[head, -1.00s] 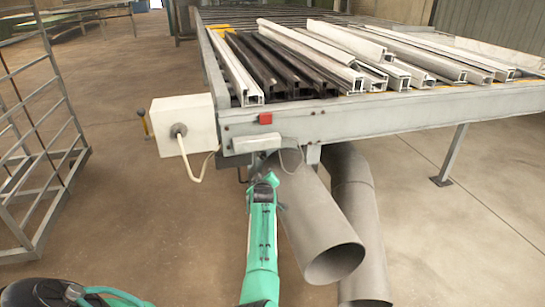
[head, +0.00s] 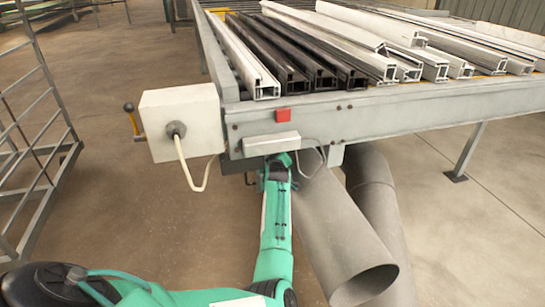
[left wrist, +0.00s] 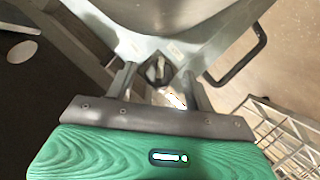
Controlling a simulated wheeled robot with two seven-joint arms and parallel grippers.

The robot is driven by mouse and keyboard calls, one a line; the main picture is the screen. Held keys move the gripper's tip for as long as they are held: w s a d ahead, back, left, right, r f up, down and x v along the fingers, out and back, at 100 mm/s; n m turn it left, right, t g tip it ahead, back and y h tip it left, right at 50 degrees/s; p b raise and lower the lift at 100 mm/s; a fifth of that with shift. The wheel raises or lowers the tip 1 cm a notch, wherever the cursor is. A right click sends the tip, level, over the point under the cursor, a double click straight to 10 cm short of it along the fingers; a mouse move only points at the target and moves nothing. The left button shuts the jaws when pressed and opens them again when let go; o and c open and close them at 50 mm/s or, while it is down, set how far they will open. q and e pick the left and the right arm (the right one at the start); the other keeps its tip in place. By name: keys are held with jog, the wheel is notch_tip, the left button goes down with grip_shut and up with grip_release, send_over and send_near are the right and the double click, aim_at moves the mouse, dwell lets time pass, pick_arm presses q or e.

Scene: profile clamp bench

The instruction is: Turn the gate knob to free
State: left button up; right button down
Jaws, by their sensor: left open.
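A small dark knob-like part (left wrist: 156,69) with a paler piece across it shows in the left wrist view, just beyond my left gripper. It sits below a grey curved metal surface (left wrist: 170,14). My left gripper (left wrist: 158,82) is open, with its two fingers on either side of that part; I cannot tell whether they touch it. In the head view my left gripper (head: 278,162) is under the bench's front rail, beside the upper end of a grey duct (head: 340,230), and its fingertips are mostly hidden. The knob cannot be made out there. My right gripper is out of view.
The bench (head: 400,118) carries white and dark profiles (head: 300,55). A wire rack (head: 45,150) stands left. Floor between is clear.

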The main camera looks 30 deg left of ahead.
pick_arm(q)
jog(key=shift+w+a, duration=0.1)
jog(key=shift+w, duration=0.05)
jog(key=c, duration=1)
jog(key=shift+o, duration=0.2)
